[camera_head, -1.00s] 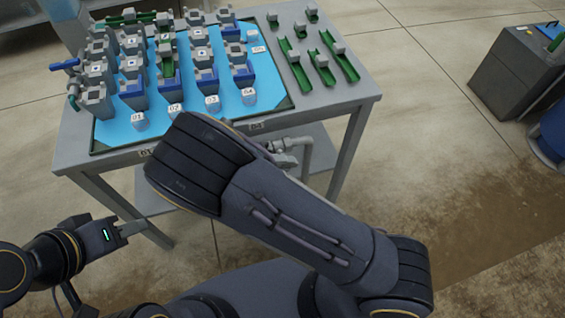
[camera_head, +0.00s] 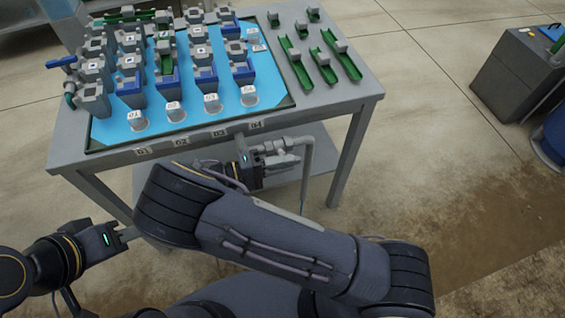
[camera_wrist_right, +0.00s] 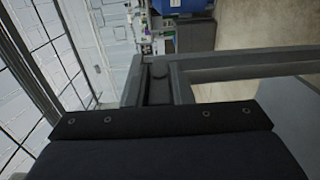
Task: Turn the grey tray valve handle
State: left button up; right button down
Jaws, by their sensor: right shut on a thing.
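The grey tray valve (camera_head: 274,150) sits on a grey pipe below the table's front edge, right of centre in the head view. Its grey handle (camera_head: 284,163) shows just below the pipe, partly hidden by my right gripper (camera_head: 262,167). The right gripper is at the valve and shut on the handle; its fingertips are hard to make out. The right wrist view is dark and does not show the handle clearly. My left gripper (camera_head: 129,234) is low at the left, away from the valve; its finger gap cannot be made out.
The table (camera_head: 345,105) carries a blue tray (camera_head: 190,124) with several grey and blue blocks and white cups. Green channels (camera_head: 341,62) lie at the right. A blue-handled valve (camera_head: 62,63) is at the left. A grey cabinet (camera_head: 513,80) stands right; floor between is clear.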

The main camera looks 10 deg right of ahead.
jog(key=c, duration=1.4)
grip_release()
jog(key=shift+o, duration=0.2)
jog(key=a, duration=0.7)
jog(key=shift+a, duration=0.4)
jog(key=shift+s+r, duration=0.1)
jog(key=shift+r, duration=0.05)
